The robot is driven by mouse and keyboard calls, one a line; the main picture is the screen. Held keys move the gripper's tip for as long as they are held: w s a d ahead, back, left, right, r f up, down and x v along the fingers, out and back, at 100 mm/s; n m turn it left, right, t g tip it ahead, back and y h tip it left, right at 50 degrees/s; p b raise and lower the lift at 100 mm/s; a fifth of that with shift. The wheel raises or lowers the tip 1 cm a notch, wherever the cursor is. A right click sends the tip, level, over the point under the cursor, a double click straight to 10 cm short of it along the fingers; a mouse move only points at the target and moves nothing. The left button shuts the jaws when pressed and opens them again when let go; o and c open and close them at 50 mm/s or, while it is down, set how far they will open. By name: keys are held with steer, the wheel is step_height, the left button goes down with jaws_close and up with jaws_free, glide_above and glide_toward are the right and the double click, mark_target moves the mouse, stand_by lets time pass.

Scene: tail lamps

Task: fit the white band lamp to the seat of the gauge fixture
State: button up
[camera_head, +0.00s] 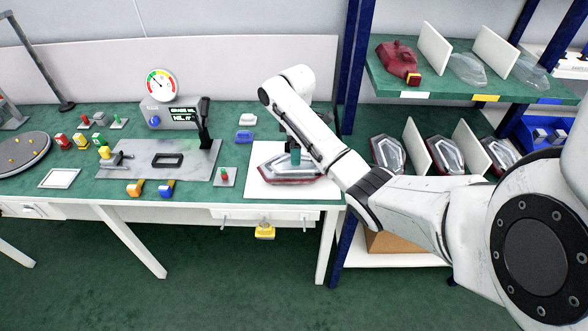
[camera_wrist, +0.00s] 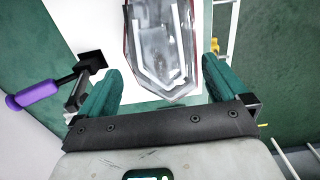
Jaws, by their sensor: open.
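A lamp (camera_head: 272,172) with a clear lens and red edge lies on a white mat (camera_head: 262,190) at the right of the bench. In the wrist view this lamp (camera_wrist: 160,42) shows a pale white band along its outline. My gripper (camera_head: 295,157) is over the lamp in the head view and partly covers it. In the wrist view the teal fingers of my gripper (camera_wrist: 163,82) are wide apart, either side of the lamp's narrow end, with gaps. The gauge fixture is a grey plate (camera_head: 200,168) with a dark frame-shaped seat (camera_head: 168,152), empty, and a dial (camera_head: 160,85) behind.
Several other lamps stand on the shelf at right, such as a clear-lensed one (camera_head: 388,152) and a dark red one (camera_head: 398,62). Orange and blue clamps (camera_head: 135,188) lie at the bench's front edge. A purple handle (camera_wrist: 38,94) shows left of my gripper.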

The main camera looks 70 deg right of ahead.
mark_target(298, 168)
steer(key=shift+w+f+p, duration=0.15)
steer(key=shift+f, duration=1)
steer(key=shift+w+f+p, duration=0.15)
steer(key=shift+f, duration=0.95)
steer(key=shift+f, duration=0.1)
steer(key=shift+c, duration=0.4)
